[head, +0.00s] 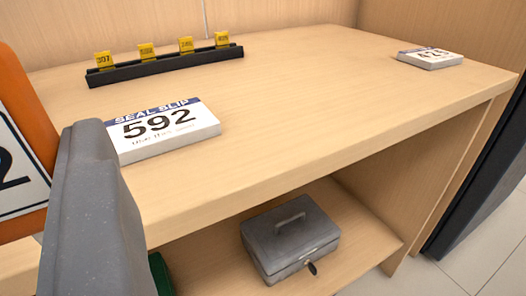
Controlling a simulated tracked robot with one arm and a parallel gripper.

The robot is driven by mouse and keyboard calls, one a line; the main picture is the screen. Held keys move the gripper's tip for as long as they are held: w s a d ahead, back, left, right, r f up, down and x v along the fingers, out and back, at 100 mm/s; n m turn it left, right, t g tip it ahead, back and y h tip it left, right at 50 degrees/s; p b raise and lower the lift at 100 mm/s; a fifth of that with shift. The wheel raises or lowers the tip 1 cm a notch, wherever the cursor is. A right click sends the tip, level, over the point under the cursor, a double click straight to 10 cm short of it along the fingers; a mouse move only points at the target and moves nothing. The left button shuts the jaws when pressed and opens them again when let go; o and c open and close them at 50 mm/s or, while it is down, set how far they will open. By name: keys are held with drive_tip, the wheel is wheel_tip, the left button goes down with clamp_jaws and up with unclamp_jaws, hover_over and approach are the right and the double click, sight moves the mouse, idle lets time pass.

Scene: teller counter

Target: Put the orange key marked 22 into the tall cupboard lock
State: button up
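An orange key (32,105) with a white label stands very close at the left edge; only the end of its marking, a "2", shows, the rest cut off by the frame. One grey finger of my gripper (90,165) lies against and in front of the key; the other finger is out of view. The key appears held, upright and clear of the counter. A dark upright body (490,165) stands at the right edge; I cannot tell whether it is the tall cupboard. No cupboard lock shows.
The wooden counter (300,110) carries a black rack (165,66) with several yellow tags, a pad marked 592 (165,130) and another pad (430,58). A grey cash box (290,240) sits on the shelf below, with something dark at its front. Tiled floor is free at lower right.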

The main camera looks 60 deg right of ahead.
drive_tip(key=d+b, duration=0.1)
drive_tip(key=d, duration=0.3)
drive_tip(key=d+f+b, duration=0.1)
drive_tip(key=d, duration=0.4)
drive_tip(key=d+b, duration=0.1)
drive_tip(key=d, duration=0.3)
drive_tip(key=shift+w+d+f, duration=0.15)
drive_tip(key=shift+w+d, duration=0.1)
drive_tip(key=shift+d, duration=0.15)
drive_tip(key=shift+f+b, duration=0.65)
drive_tip(key=shift+f, duration=1.2)
drive_tip(key=shift+r, duration=0.1)
drive_tip(key=o, duration=0.8)
